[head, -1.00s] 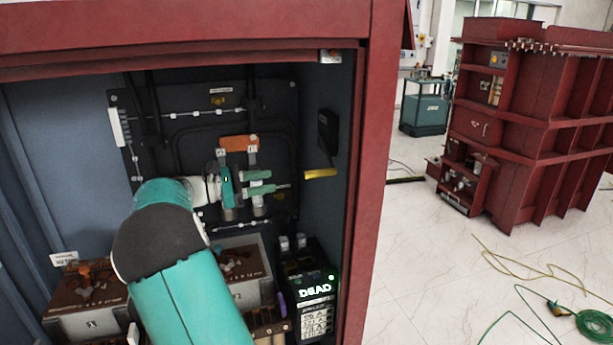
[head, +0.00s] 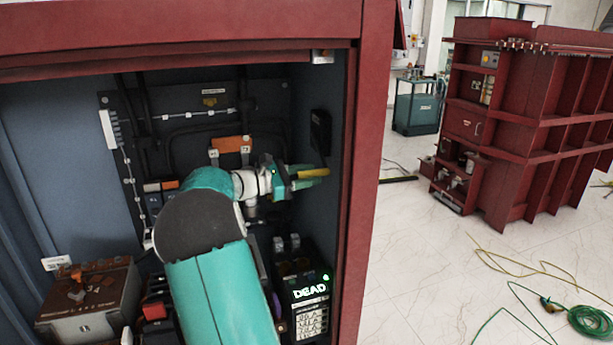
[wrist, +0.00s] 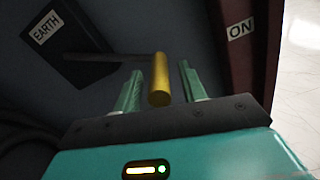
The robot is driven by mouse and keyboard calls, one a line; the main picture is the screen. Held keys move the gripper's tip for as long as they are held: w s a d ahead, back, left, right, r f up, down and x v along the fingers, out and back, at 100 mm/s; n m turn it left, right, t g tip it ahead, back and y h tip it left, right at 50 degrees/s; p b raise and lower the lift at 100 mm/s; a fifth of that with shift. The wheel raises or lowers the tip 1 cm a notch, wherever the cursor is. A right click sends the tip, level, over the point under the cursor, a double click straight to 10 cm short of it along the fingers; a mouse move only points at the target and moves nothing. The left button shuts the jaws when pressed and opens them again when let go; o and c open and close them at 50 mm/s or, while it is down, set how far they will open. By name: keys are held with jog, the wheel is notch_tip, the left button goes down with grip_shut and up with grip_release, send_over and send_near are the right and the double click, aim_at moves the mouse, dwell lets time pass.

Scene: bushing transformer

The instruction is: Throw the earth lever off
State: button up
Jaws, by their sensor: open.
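The earth lever has a yellow handle (head: 314,173) on the right inner wall of the cabinet. In the wrist view its yellow grip (wrist: 159,80) points toward me from a dark arm, beside a black plate labelled EARTH (wrist: 48,27). My gripper (head: 308,177) is open at the handle. In the wrist view the two green fingers of my gripper (wrist: 163,88) stand on either side of the yellow grip, with a gap visible on the right. Contact on the left finger is hard to tell. An ON label (wrist: 240,29) is on the wall to the right.
A black tester showing DEAD (head: 308,292) stands below my arm. A brown terminal box (head: 88,300) sits at lower left. The red cabinet post (head: 365,170) is close to the right of the handle. An orange block (head: 232,144) is on the back panel.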

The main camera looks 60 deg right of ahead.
grip_shut()
jog(key=shift+a+r, duration=0.1)
jog(key=shift+s+a+r+n, duration=0.15)
jog(key=shift+a+r+n, duration=0.05)
jog(key=shift+r+n, duration=0.3)
jog(key=shift+s+a+r+n, duration=0.1)
jog(key=shift+a+r+n, duration=0.05)
jog(key=shift+r+n, duration=0.3)
notch_tip(320, 180, up, 14)
jog(key=w+d+n, duration=0.1)
jog(key=n, duration=0.9)
jog(key=shift+w+d+r+n, duration=0.15)
jog(key=shift+w+d+n, duration=0.15)
jog(key=shift+d+n, duration=0.05)
